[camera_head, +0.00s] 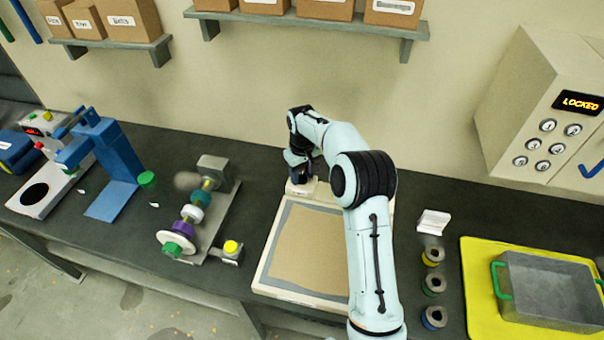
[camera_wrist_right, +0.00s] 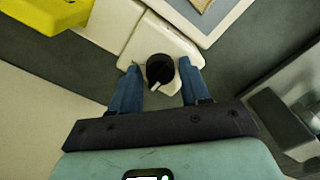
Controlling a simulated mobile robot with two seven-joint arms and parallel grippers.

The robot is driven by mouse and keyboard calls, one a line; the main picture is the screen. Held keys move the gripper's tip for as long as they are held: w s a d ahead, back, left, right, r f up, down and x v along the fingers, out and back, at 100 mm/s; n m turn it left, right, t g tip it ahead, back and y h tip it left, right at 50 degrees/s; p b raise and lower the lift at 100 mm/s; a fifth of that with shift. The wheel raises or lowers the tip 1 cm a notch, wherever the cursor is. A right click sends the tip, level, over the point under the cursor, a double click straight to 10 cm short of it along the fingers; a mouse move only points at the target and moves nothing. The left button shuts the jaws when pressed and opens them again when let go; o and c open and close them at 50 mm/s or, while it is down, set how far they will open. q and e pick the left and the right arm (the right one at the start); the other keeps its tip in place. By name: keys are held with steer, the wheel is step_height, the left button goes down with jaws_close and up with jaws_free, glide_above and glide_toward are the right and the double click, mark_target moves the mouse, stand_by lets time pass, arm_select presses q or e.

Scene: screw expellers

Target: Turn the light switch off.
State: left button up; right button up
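A black round knob (camera_wrist_right: 159,69) with a white mark sits on a white base; it looks like the light switch. The base (camera_head: 302,188) joins the back edge of a pale-framed panel (camera_head: 310,250) on the bench. My right gripper (camera_wrist_right: 160,70) points at the knob, with one blue finger on each side of it. The fingers are apart, with small gaps seeming to show beside the knob; contact is hard to judge. In the head view my right arm hides the knob and part of the panel. My left gripper is in neither view.
A machine with coloured discs (camera_head: 185,220) stands left of the panel. Right of it are several small rings (camera_head: 433,285), a white bracket (camera_head: 433,222) and a grey bin (camera_head: 548,290) on a yellow mat (camera_head: 478,300). A locked cabinet (camera_head: 540,110) hangs at right.

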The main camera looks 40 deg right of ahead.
mark_target(302, 174)
steer(key=shift+o, duration=0.5)
step_height(302, 174, up, 13)
steer(key=shift+r, duration=0.2)
stand_by(0.6)
